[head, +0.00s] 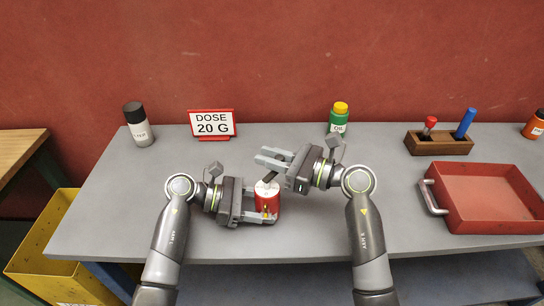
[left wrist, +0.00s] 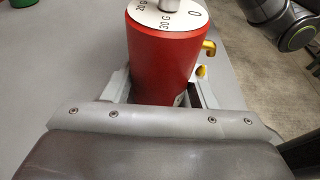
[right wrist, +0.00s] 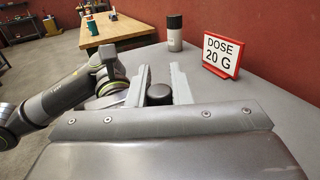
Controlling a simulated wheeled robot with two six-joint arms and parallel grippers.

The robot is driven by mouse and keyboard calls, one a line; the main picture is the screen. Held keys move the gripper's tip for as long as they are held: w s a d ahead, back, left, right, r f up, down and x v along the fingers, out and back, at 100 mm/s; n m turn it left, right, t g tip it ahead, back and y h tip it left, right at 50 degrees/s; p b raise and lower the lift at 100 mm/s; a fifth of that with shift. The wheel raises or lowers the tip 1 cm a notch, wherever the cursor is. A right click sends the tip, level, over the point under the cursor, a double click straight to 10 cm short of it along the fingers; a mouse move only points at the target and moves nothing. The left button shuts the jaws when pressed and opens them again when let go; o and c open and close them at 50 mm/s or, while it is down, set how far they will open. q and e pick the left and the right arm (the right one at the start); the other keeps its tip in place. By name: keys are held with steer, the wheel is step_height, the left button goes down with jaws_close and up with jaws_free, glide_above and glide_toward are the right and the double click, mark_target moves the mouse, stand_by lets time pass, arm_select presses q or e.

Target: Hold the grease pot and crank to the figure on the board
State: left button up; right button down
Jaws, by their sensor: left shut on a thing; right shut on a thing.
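The red grease pot (head: 267,205) stands upright between the fingers of my left gripper (head: 262,208), which is shut on its body. Its white dial top shows in the left wrist view (left wrist: 176,18), with 0, 20 G and 30 G readable; which mark the crank points at I cannot tell. A yellow spout (left wrist: 208,48) sticks out of its side. My right gripper (head: 272,163) is above the pot, shut on the crank's black knob (right wrist: 159,94). The board (head: 212,123) reads DOSE 20 G.
A black-capped white bottle (head: 140,129) and a green bottle with yellow cap (head: 338,122) stand at the back. A wooden block (head: 438,146) holds a red and a blue handle. A red tray (head: 488,200) is at right. The table's front middle is clear.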

steer(key=shift+a+n+g+y, duration=0.25)
steer(key=shift+a+n+g, duration=0.15)
steer(key=shift+n+g, duration=0.95)
steer(key=shift+a+n+g+y, duration=0.3)
steer(key=shift+n+g, duration=0.5)
steer(key=shift+g, duration=1.1)
steer(key=shift+a+n+g+y, duration=0.15)
steer(key=shift+a+n+g, duration=0.3)
steer(key=shift+n+g, duration=0.9)
steer(key=shift+s+g, duration=0.1)
steer(key=shift+g, duration=0.5)
steer(key=c, duration=1.3)
jaws_free()
steer(key=d, duration=0.4)
steer(key=w+d, duration=0.1)
steer(key=d, duration=0.7)
steer(key=shift+w, duration=0.4)
